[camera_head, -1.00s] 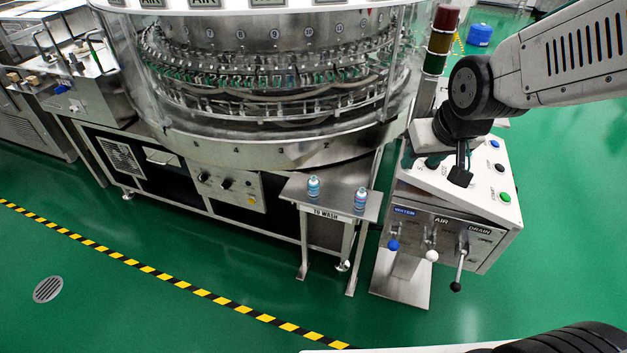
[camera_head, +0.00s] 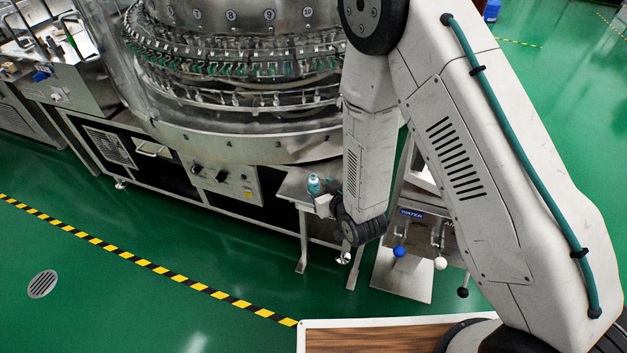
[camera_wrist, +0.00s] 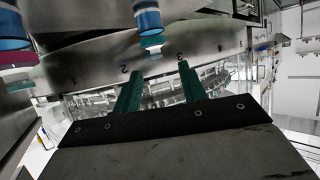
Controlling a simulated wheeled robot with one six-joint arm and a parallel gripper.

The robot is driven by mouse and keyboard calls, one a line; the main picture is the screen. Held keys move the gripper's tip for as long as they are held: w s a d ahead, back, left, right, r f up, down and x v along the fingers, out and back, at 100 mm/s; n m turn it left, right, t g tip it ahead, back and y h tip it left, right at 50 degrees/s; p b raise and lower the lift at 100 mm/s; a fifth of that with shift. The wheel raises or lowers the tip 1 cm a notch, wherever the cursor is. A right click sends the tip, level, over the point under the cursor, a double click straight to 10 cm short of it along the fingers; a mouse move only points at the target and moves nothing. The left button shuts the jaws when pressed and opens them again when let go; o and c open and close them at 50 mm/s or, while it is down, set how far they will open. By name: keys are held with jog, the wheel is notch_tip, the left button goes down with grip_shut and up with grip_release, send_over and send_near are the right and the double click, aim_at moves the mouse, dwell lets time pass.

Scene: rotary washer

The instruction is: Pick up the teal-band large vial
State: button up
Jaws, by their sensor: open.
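In the wrist view, which looks upside down, this vial (camera_wrist: 147,20) hangs from the top edge, partly cut off, with a blue body and teal band. My gripper (camera_wrist: 160,67) is open and empty, its two teal fingers pointing toward this vial but apart from it. In the head view my gripper is close beside the vial, largely hidden by my wrist. A second vial with a magenta band (camera_wrist: 14,57) is at the left of the wrist view.
The rotary washer (camera_head: 250,140) curves behind the shelf. The control stand (camera_head: 405,270) with its levers is right of the shelf, partly behind my arm. My arm hides the shelf's right part in the head view. Green floor is clear in front.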

aim_at(315, 178)
jog(key=x, duration=0.8)
jog(key=shift+w+d+f, duration=0.1)
jog(key=shift+d, duration=0.2)
grip_shut()
